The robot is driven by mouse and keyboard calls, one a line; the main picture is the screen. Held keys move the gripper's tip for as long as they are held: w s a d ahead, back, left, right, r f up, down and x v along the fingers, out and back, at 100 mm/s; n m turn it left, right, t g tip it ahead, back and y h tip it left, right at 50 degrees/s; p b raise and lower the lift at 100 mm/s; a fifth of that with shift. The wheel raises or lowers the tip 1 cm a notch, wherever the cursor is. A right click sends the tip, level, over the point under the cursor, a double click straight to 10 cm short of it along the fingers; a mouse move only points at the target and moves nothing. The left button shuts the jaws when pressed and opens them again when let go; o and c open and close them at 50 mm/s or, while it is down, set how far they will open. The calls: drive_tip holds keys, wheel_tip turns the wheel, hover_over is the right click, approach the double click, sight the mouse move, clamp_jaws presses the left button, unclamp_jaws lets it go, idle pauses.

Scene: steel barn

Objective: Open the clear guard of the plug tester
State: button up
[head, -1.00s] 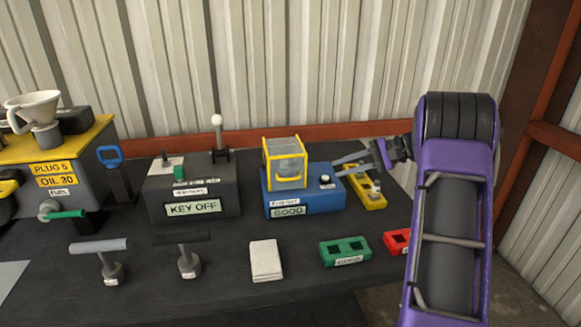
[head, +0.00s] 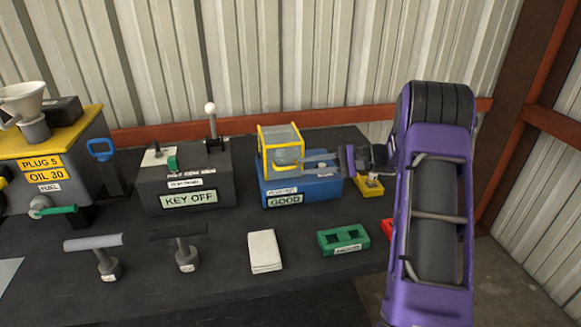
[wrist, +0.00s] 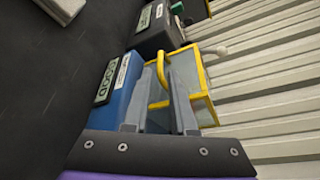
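The plug tester is a blue box (head: 318,190) with a GOOD display, on the dark bench. Its clear guard (head: 281,137) has a yellow frame and sits down over the left part of the box. In the wrist view the guard (wrist: 209,107) shows behind my fingers, with its curved yellow handle (wrist: 161,62) at the fingertips. My gripper (head: 303,166) reaches in from the right at the guard's right side. In the wrist view my gripper (wrist: 160,85) has its fingers apart, with part of the handle showing between them. I cannot tell whether they touch it.
A grey KEY OFF box (head: 190,180) with an upright lever stands left of the tester. A yellow holder (head: 369,186) lies to its right, partly behind my arm. A white pad (head: 264,251) and a green tray (head: 343,239) lie in front. The wall is close behind.

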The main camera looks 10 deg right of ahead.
sight(295, 167)
drive_tip(key=x, duration=0.5)
drive_tip(key=shift+a, duration=0.1)
clamp_jaws()
drive_tip(key=shift+f, duration=0.1)
idle(1.2)
